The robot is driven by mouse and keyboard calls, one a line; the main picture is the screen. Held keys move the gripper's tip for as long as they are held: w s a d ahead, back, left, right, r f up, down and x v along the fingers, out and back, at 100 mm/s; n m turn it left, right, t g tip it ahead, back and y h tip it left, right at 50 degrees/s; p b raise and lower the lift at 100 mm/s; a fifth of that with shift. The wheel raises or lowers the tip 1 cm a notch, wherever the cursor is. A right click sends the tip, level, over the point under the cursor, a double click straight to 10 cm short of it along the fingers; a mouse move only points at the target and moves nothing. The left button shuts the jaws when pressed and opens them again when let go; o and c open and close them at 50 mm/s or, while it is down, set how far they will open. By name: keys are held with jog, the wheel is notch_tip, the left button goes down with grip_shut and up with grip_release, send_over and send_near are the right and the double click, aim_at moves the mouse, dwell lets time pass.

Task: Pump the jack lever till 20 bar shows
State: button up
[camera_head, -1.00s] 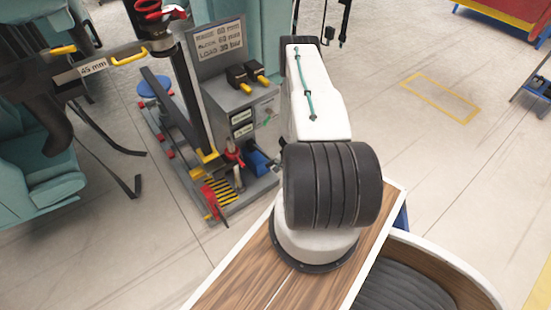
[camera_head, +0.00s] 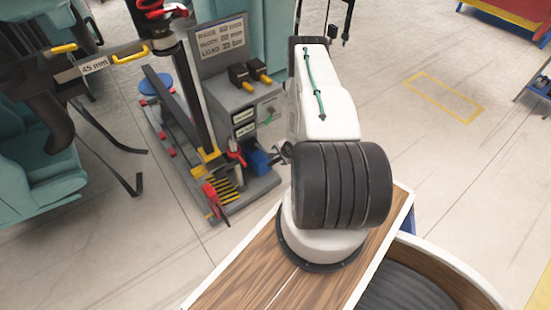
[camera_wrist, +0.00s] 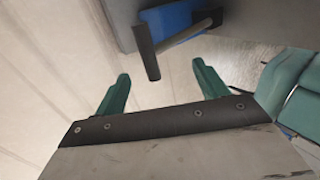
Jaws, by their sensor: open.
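The jack lever (camera_wrist: 145,50) shows in the wrist view as a dark round grip on a grey rod in front of a blue body (camera_wrist: 168,18). My gripper (camera_wrist: 161,70) is open, with its two green fingers apart and nothing held. The grip's lower end lies between and just beyond the fingertips in the picture; I cannot tell the depth gap. In the head view, the blue pump body (camera_head: 258,160) sits on the jack's grey base, and my arm hides part of that side. No pressure reading is legible.
The jack's black column (camera_head: 195,100) and grey console (camera_head: 232,65) stand left of my arm. A red part (camera_head: 214,200) sits at the base's front. Teal train bodywork (camera_head: 40,180) is at left. The floor at right is open, with a yellow outline (camera_head: 445,98).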

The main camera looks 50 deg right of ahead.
aim_at(265, 152)
jog(key=x, duration=0.7)
jog(key=shift+w+f, duration=0.1)
jog(key=shift+f, duration=0.15)
